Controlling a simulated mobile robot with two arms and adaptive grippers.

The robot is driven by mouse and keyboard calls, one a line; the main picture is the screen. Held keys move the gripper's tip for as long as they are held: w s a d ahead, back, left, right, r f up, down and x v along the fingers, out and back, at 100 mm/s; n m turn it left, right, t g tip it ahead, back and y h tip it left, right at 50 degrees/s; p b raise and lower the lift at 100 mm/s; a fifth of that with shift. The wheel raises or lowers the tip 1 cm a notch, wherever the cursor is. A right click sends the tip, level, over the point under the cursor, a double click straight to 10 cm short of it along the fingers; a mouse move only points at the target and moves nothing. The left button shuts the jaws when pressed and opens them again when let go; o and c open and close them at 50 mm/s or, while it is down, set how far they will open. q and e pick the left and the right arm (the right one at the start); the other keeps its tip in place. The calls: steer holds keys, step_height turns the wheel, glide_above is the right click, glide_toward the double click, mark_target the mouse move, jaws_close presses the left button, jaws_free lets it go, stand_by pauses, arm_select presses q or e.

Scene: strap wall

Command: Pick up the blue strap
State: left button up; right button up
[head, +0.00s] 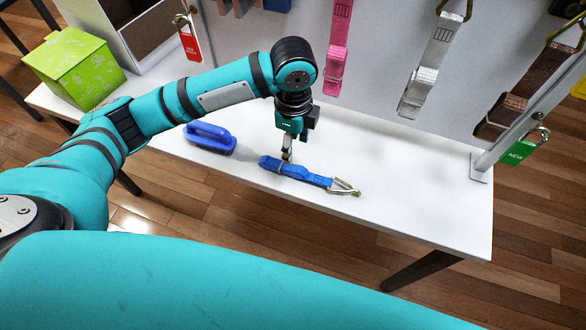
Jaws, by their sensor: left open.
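The blue strap (312,178) lies on the white table (420,215), bundled at its left end, with a metal triangular hook (345,187) at its right end. My left gripper (286,156) points down right at the bundled left part of the strap. It is open, and its fingertips are at or just above the strap. I cannot tell whether they touch it. My right gripper is not in view.
A blue-handled brush-like object (210,138) lies left of the strap. Pink (339,45), grey (430,65) and brown (520,90) straps hang from the wall panel behind. A green box (74,68) stands far left. The table right of the hook is clear.

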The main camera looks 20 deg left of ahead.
mark_target(293, 168)
arm_select(q)
step_height(293, 168, down, 7)
steer(key=shift+r, duration=0.15)
steer(key=shift+w+a+f+p, duration=0.15)
steer(key=shift+f+p, duration=0.25)
steer(key=shift+f, duration=0.95)
steer(key=shift+w+f+p, duration=0.15)
steer(key=shift+f+p, duration=0.2)
steer(key=shift+f, duration=1)
steer(key=shift+c, duration=0.4)
jaws_close()
